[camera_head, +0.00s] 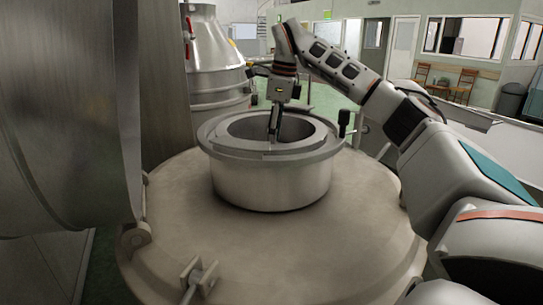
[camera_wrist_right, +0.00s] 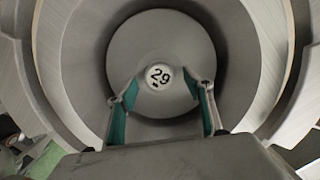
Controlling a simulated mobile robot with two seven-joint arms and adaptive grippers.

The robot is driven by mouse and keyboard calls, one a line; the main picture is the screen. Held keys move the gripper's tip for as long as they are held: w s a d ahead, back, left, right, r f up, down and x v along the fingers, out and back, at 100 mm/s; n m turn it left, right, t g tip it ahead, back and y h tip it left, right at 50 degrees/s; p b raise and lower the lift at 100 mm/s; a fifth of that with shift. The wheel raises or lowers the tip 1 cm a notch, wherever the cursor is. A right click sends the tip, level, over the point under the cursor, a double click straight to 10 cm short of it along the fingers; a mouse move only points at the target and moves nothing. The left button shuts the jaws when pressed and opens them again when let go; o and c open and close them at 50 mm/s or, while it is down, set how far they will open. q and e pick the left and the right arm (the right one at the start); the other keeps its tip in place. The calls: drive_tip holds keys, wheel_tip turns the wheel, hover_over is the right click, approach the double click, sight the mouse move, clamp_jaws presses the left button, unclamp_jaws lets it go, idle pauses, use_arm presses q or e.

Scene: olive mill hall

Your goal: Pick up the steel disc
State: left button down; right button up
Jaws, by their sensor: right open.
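The steel disc (camera_wrist_right: 190,45) shows in the right wrist view as a round grey plate inside the round steel opening. A pale round knob marked 29 (camera_wrist_right: 159,76) sits at its middle. My right gripper (camera_wrist_right: 160,92) is open, its two teal-lined fingers apart on either side below the knob in the picture. In the head view my right gripper (camera_head: 274,130) points down into the collar (camera_head: 270,183) on top of the large vessel. There the disc is hidden by the collar's rim. I cannot tell whether the fingers touch the disc. My left gripper is not in view.
The collar stands on the wide vessel lid (camera_head: 300,250), with a dark-knobbed handle (camera_head: 343,120) at its right. A large steel drum (camera_head: 65,110) closes off the left. Another steel vessel (camera_head: 215,60) stands behind. Chairs (camera_head: 465,85) are far back at the right.

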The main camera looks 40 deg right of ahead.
drive_tip(key=shift+w+a+f, duration=0.1)
drive_tip(key=shift+f, duration=0.55)
clamp_jaws()
drive_tip(key=shift+r, duration=0.2)
